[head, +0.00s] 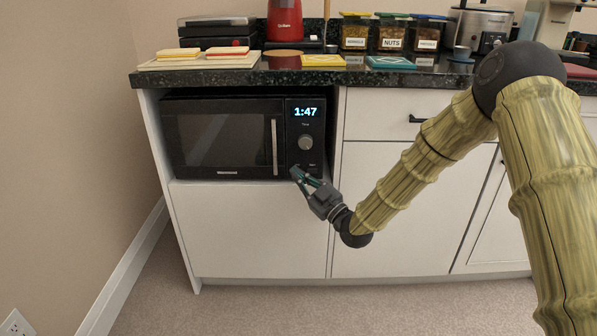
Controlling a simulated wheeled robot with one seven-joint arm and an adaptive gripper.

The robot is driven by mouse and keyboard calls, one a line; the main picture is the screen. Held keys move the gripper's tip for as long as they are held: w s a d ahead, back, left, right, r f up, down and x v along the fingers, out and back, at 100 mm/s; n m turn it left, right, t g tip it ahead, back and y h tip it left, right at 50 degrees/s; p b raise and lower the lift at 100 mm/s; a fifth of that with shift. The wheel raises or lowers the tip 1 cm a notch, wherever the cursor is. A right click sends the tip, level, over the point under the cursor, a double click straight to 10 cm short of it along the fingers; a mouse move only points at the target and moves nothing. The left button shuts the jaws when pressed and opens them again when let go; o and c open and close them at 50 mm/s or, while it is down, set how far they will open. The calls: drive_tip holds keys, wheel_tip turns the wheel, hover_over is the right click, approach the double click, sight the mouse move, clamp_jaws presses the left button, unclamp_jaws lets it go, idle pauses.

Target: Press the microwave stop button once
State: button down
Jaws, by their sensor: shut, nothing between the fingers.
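A black microwave (222,138) sits in an open cabinet niche under the counter, its door closed. Its control panel (293,135) is on the right, with a lit display (306,112) reading 1:47 and a round grey knob (306,142) below it. My gripper (294,172) is shut and empty, its fingertips at the lower left part of the panel in the picture. The stop button cannot be made out; the area by the fingertips is partly covered. I cannot tell whether the fingertips touch the panel.
A vertical door handle (274,147) stands just left of the panel. White cabinet fronts (390,215) with a dark handle (417,119) lie to the right. The dark counter (210,78) above holds boards, labelled jars (393,35) and appliances. The carpeted floor in front is clear.

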idle(0.3)
drive_tip(key=s+p, duration=0.1)
drive_tip(key=s, duration=0.4)
idle(0.4)
idle(0.5)
